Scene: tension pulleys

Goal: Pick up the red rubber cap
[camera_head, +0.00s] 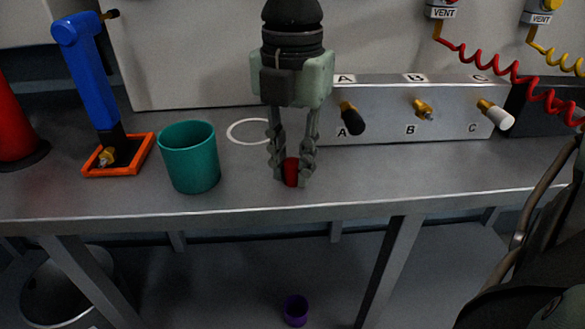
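The red rubber cap (291,172) is a small red piece near the front of the grey metal bench.
A teal cup (190,158) stands left of the gripper. A blue tool (88,75) stands in an orange tray (118,172) farther left. Behind is a metal panel (385,127) with fittings A, B and C. A purple cup (295,310) is below the bench.

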